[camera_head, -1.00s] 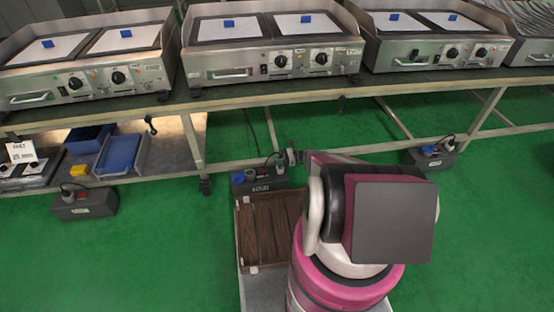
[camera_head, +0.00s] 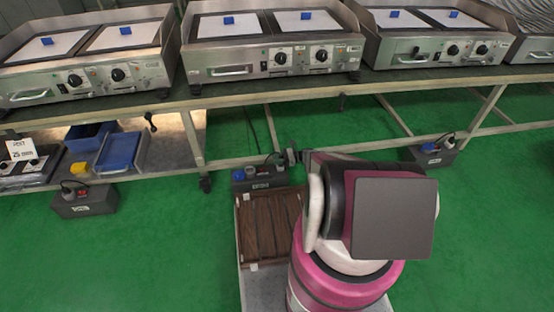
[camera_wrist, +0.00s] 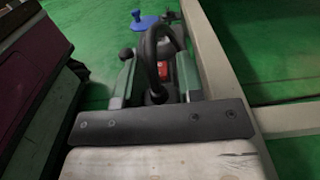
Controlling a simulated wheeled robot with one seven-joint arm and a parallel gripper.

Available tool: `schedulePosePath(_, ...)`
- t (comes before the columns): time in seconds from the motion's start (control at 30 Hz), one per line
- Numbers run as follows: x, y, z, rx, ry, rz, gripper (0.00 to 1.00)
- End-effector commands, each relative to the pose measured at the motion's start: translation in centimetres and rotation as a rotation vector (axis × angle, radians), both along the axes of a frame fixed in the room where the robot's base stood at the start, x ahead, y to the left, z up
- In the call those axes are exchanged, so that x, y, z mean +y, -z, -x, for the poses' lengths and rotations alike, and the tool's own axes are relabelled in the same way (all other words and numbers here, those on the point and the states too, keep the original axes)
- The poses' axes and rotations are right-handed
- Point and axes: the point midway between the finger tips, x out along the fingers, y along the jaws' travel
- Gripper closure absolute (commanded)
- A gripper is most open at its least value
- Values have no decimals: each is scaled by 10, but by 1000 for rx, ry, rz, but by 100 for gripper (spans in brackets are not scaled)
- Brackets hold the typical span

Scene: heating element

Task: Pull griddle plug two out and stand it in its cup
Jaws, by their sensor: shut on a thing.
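A dark box (camera_head: 265,186) with a label on its front sits on the floor below the middle griddle (camera_head: 275,55). A plug with a black cable (camera_head: 279,160) is at the box's right end. My gripper (camera_head: 291,157) reaches in beside it. In the wrist view, the gripper fingers (camera_wrist: 154,85) are shut on a dark plug (camera_wrist: 156,93), whose black cable (camera_wrist: 150,45) loops up. A red part (camera_wrist: 167,72) shows behind the plug. The plug's lower end is hidden, so I cannot tell whether it sits in its socket. A blue round piece (camera_head: 239,175), perhaps the cup, is at the box's left end.
A table leg and rail (camera_head: 240,161) run close behind the box. Similar plug boxes lie at left (camera_head: 85,203) and right (camera_head: 434,154).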

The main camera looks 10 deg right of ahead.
Motion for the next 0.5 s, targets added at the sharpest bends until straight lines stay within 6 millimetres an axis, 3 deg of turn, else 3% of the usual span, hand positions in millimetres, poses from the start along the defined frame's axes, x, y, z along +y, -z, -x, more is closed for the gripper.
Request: schedulePosePath(0.5, 0, 12, 1, 1, 0, 0, 89)
